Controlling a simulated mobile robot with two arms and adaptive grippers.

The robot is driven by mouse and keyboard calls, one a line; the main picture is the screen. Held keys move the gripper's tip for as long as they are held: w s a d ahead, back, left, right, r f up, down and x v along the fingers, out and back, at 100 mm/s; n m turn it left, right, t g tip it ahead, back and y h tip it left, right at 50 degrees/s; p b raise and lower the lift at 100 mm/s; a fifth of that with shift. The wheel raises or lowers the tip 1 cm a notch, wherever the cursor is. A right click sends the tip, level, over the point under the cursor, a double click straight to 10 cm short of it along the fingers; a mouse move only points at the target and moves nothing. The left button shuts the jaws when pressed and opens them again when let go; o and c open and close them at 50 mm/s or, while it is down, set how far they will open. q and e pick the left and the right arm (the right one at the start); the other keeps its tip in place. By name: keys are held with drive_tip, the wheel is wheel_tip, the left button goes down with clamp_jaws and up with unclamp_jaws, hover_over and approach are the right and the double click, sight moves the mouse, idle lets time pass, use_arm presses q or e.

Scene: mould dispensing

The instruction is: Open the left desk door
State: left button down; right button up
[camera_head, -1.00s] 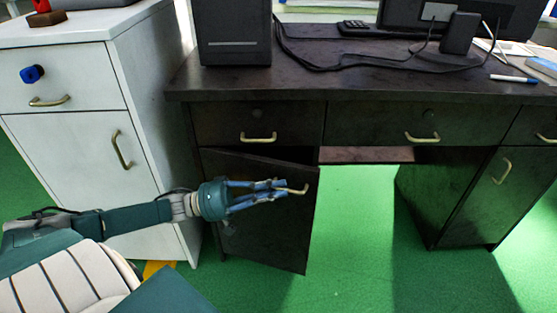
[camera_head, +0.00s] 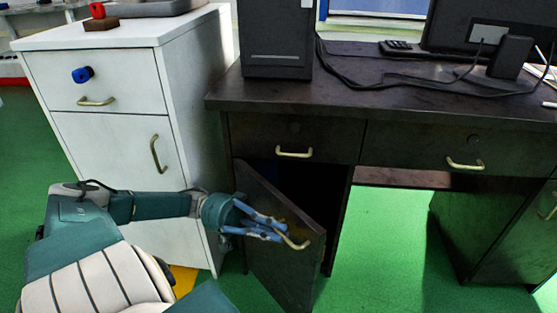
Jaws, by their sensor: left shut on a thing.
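The left desk door (camera_head: 267,200) is a dark panel under the left drawer of the dark desk (camera_head: 420,95). It stands partly open, swung out on its left side, and a dark gap shows behind it. Its brass handle (camera_head: 294,241) is near the upper right edge of the door. My left gripper (camera_head: 280,230), with blue fingers, comes in from the left and is shut on this handle. The fingers partly hide the door. My right gripper is not in view.
A white cabinet (camera_head: 185,100) stands close on the left of the desk, behind my left arm. A computer tower (camera_head: 275,38) and a monitor stand on the desk. Green floor (camera_head: 385,250) is clear under the desk's middle.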

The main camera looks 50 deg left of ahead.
use_arm(q)
drive_tip(key=shift+s+f, duration=0.15)
drive_tip(key=shift+f, duration=0.35)
drive_tip(key=c, duration=1.9)
unclamp_jaws()
drive_tip(key=shift+r, duration=0.1)
drive_tip(key=shift+r, duration=0.2)
